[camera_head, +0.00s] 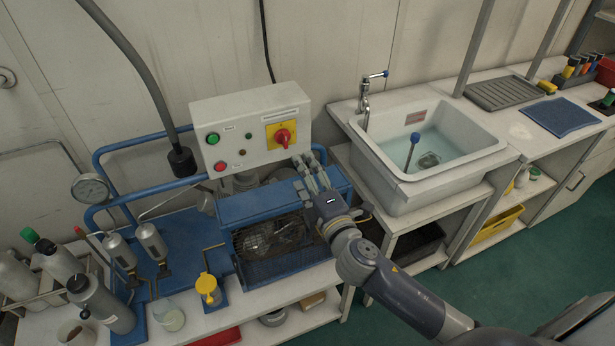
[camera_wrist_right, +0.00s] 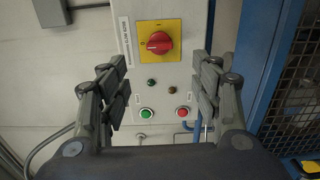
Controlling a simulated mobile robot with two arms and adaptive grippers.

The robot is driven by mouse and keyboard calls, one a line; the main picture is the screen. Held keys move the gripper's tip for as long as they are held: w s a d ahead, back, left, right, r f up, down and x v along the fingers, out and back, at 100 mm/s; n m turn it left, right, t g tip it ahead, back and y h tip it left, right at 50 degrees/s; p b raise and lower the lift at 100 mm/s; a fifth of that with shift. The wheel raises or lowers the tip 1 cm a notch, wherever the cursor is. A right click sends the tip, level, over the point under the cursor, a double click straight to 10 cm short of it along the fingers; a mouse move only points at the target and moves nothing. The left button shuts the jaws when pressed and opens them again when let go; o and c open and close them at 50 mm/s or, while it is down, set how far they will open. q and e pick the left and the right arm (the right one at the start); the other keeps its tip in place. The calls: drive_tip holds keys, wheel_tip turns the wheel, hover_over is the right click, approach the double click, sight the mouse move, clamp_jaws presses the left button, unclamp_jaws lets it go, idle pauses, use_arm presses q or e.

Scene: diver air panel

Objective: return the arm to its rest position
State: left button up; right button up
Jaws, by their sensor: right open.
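My right arm (camera_head: 385,280) reaches in from the lower right in the head view. Its right gripper (camera_head: 311,172) is open and empty, in front of the right end of the white control box (camera_head: 233,122). The box carries a red rotary switch (camera_head: 283,137) on a yellow plate, a green button (camera_head: 213,138) and a red button (camera_head: 220,166). In the right wrist view, the switch (camera_wrist_right: 159,42) shows beyond and between the two fingers (camera_wrist_right: 157,80), apart from them. My left gripper is not in view.
A blue-framed compressor bench (camera_head: 258,206) with a wire guard stands below the box. Grey bottles (camera_head: 100,303) and a pressure gauge (camera_head: 91,188) are at the left. A white sink (camera_head: 428,150) with a tap is to the right. Green floor (camera_head: 540,245) is clear at the lower right.

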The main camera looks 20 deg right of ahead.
drive_tip(key=shift+s, duration=0.5)
drive_tip(key=s+d+f+m+g+h, duration=0.2)
drive_tip(key=s+f+m+g, duration=0.2)
drive_tip(key=s+f+m, duration=0.15)
drive_tip(key=s+d+f+m+g+h, duration=0.1)
drive_tip(key=s+d+f+m+g, duration=0.2)
drive_tip(key=s+f+m, duration=0.25)
drive_tip(key=s+a+f+m+g+y, duration=0.1)
drive_tip(key=s+a+f+m+g, duration=0.15)
drive_tip(key=s, duration=0.35)
drive_tip(key=s+a+f+m+g+y, duration=0.1)
drive_tip(key=s+f+g, duration=0.15)
drive_tip(key=s, duration=0.35)
drive_tip(key=s+a+f+m+g+y, duration=0.1)
drive_tip(key=s+m+g, duration=0.15)
drive_tip(key=s, duration=0.35)
wheel_tip(320, 180, down, 26)
drive_tip(key=s+g, duration=0.1)
drive_tip(key=s+d+f+g+b, duration=0.1)
drive_tip(key=s+d+f, duration=0.1)
drive_tip(key=s+f, duration=1.5)
drive_tip(key=shift+s+d+f+n+h, duration=0.25)
drive_tip(key=shift+d+n+h, duration=0.05)
drive_tip(key=shift+d+n, duration=0.1)
